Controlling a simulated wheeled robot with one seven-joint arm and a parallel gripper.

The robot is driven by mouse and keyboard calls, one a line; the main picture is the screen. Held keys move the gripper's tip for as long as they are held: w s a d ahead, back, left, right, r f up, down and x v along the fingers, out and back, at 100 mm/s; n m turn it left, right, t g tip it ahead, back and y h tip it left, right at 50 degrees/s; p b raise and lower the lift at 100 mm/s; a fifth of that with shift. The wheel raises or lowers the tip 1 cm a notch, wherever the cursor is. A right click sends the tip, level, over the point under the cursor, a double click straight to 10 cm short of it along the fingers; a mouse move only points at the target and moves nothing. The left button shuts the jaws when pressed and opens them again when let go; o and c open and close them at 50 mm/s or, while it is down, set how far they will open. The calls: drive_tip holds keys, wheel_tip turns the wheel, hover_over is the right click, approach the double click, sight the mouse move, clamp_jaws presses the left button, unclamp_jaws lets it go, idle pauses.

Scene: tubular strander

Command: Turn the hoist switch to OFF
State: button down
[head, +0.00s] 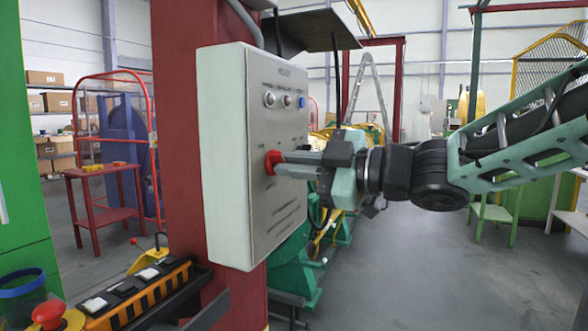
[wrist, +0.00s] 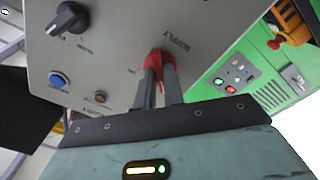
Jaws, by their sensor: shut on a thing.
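A white control box (head: 225,160) with a grey metal front is fixed to a dark red column. On its front, a red rotary switch (head: 271,162) sits below a row of controls. My gripper (head: 280,165) reaches in from the right and is shut on this red switch. In the wrist view the two fingers of my gripper (wrist: 158,75) lie on either side of the red switch (wrist: 160,55), hiding part of it. Lettering beside it seems to read SUPPLY. The knob's exact angle and its end-position labels are too small to tell.
The box also carries a black selector knob (wrist: 68,18), a blue button (wrist: 59,80) and a small reddish lamp or button (wrist: 101,97). An orange-black pendant (head: 140,295) and a red mushroom button (head: 48,314) are at lower left. The floor at right is open.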

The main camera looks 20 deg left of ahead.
drive_tip(key=c, duration=1.5)
unclamp_jaws()
drive_tip(key=s+d+b, duration=0.1)
drive_tip(key=d+b, duration=0.1)
drive_tip(key=d, duration=1.5)
drive_tip(key=shift+s+d+b, duration=0.2)
drive_tip(key=shift+d+b, duration=0.05)
drive_tip(key=shift+b, duration=0.1)
